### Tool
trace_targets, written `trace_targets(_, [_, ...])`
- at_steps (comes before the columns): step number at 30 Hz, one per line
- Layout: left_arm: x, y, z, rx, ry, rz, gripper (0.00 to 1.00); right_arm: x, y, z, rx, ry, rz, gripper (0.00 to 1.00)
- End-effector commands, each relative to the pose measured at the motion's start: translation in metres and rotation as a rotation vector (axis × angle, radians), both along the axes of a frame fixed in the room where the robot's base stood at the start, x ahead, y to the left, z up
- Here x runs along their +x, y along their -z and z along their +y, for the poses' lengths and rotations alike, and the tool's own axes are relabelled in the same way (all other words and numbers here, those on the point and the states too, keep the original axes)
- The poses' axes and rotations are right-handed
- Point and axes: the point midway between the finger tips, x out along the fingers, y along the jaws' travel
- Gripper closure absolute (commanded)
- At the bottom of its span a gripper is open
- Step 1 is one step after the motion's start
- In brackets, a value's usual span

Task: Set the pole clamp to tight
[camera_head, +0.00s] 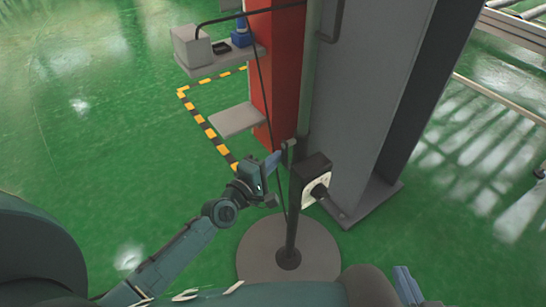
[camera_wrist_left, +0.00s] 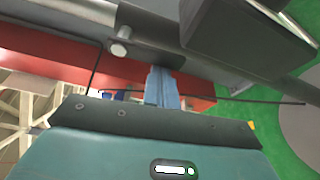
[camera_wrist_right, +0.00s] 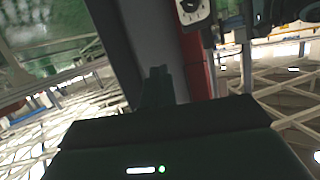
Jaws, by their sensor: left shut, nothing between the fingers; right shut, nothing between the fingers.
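A small grey bracket (camera_head: 290,146), which looks like the pole clamp, sits at the lower part of the upright grey-green pole (camera_head: 309,85). In the left wrist view it is a dark plate (camera_wrist_left: 150,48) with a short silver pin (camera_wrist_left: 119,49). I cannot tell its setting. My left gripper (camera_head: 276,158) is shut and empty, its blue fingertips right at the bracket; I cannot tell whether they touch. In the left wrist view the fingers (camera_wrist_left: 161,86) point at the dark plate. My right gripper (camera_head: 408,284) is shut and empty, low at the right.
A black box with a white dial face and black knob (camera_head: 318,186) stands on a post with a round grey base (camera_head: 262,252), just right of my left gripper. It also shows in the right wrist view (camera_wrist_right: 193,12). A red column (camera_head: 272,75) with grey shelves stands behind. Floor left is clear.

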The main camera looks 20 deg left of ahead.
Motion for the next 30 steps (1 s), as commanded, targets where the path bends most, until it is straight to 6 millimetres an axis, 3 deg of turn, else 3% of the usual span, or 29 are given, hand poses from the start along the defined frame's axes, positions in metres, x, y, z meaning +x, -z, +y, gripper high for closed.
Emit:
trace_targets(10, [-0.006, -0.002, -0.007, -0.126, 0.002, 0.099, 1.0, -0.002, -0.025, -0.007, 0.031, 0.028, 0.001, 1.0])
trace_targets(16, [-0.009, -0.003, -0.013, -0.225, 0.002, 0.176, 1.0, 0.0, -0.01, 0.0, 0.033, 0.016, 0.077, 1.0])
trace_targets(30, [-0.013, 0.0, -0.017, -0.331, 0.001, 0.257, 1.0, 0.007, -0.003, 0.01, 0.04, -0.004, 0.123, 1.0])
